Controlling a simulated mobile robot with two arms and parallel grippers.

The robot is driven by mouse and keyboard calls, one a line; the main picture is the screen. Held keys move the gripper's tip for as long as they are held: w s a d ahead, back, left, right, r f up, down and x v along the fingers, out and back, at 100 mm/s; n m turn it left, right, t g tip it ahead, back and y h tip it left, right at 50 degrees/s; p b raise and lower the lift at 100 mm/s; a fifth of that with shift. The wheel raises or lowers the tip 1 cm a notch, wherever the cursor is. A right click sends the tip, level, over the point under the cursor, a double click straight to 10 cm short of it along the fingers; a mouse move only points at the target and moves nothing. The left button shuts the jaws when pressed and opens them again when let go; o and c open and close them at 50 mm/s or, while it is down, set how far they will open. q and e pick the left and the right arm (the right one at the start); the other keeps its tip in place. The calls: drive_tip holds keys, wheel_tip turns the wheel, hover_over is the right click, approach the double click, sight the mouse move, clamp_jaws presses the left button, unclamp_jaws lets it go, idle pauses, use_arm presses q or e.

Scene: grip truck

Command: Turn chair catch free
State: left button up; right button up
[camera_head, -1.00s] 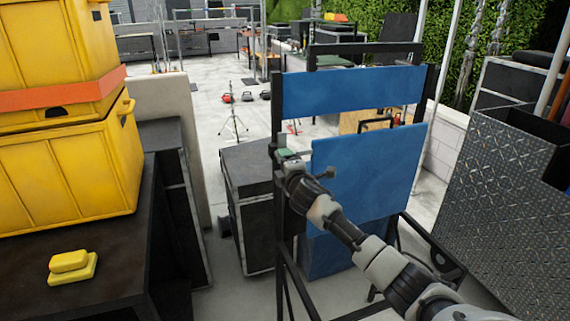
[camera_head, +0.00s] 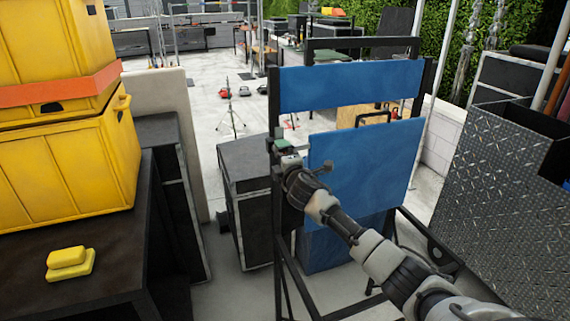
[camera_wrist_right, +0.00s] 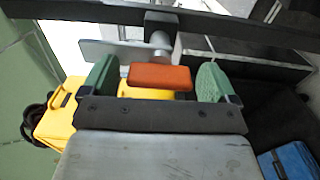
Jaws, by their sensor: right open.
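The folding chair has blue fabric panels (camera_head: 362,160) in a black frame and stands upright in front of me. My right gripper (camera_head: 287,147) is at the chair's left post. In the right wrist view its green fingertips (camera_wrist_right: 158,80) are open, one on each side of an orange tab (camera_wrist_right: 160,77). The tab looks like the catch's handle, below a round grey pivot (camera_wrist_right: 160,42) and a flat metal plate (camera_wrist_right: 120,52) at the black frame bar. I cannot tell whether the fingers touch the tab. My left gripper is out of view.
Yellow crates (camera_head: 65,160) with an orange band and a small yellow block (camera_head: 70,262) sit on a dark surface at left. A black case (camera_head: 243,185) stands left of the chair. A metal diamond-plate box (camera_head: 505,190) is at right. Paved floor lies beyond.

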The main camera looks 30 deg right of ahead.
drive_tip(key=b+v, duration=0.2)
drive_tip(key=v, duration=0.8)
drive_tip(key=shift+s, duration=0.35)
drive_tip(key=shift+a, duration=0.15)
